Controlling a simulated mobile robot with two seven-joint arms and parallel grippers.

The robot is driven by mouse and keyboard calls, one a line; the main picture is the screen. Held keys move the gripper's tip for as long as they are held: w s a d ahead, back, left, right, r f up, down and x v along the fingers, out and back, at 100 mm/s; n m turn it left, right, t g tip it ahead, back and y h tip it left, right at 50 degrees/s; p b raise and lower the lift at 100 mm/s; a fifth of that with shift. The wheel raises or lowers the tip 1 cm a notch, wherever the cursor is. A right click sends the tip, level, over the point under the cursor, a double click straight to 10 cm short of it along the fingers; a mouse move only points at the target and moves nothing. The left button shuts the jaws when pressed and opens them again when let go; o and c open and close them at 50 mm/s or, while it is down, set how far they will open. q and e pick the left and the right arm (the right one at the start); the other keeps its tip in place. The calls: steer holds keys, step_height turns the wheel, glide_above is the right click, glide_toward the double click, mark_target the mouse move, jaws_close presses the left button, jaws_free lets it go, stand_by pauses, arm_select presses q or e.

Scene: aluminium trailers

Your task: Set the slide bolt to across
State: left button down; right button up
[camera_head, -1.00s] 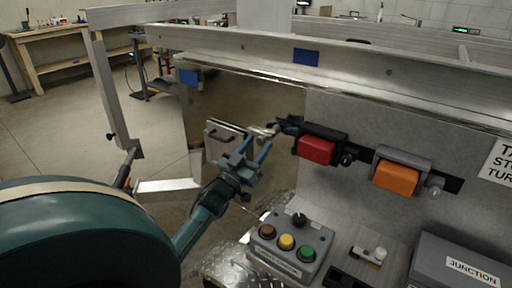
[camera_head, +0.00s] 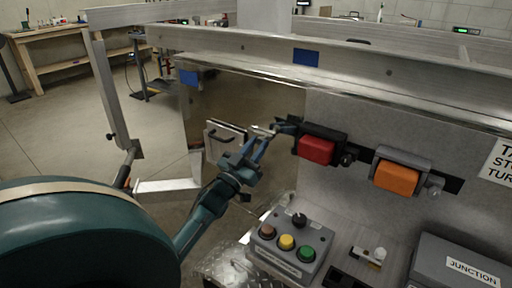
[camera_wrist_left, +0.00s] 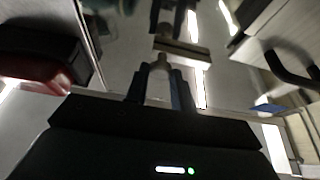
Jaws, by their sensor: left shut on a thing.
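The slide bolt (camera_head: 263,130) is a small metallic piece by the edge of the upright grey panel, left of the red unit. My left gripper (camera_head: 258,142) reaches up to it from the lower left. In the left wrist view, my left gripper's fingers (camera_wrist_left: 160,88) are shut on a pale knob (camera_wrist_left: 159,66), with a light metal bar (camera_wrist_left: 181,48) just beyond. The fingers partly hide the bolt, so I cannot tell its exact setting. My right gripper does not show in either view.
A red unit (camera_head: 316,150) and an orange unit (camera_head: 396,177) are on the panel right of the bolt. A button box (camera_head: 290,243) and a junction box (camera_head: 462,268) stand below. A metal rail (camera_head: 350,72) runs above. Open floor lies left.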

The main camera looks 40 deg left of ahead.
arm_select(q)
steer(key=shift+a, duration=0.1)
steer(key=a, duration=0.6)
steer(key=shift+s+a, duration=0.15)
steer(key=shift+s, duration=0.25)
steer(key=c, duration=1.2)
jaws_free()
steer(key=v, duration=1.3)
steer(key=shift+s, duration=0.1)
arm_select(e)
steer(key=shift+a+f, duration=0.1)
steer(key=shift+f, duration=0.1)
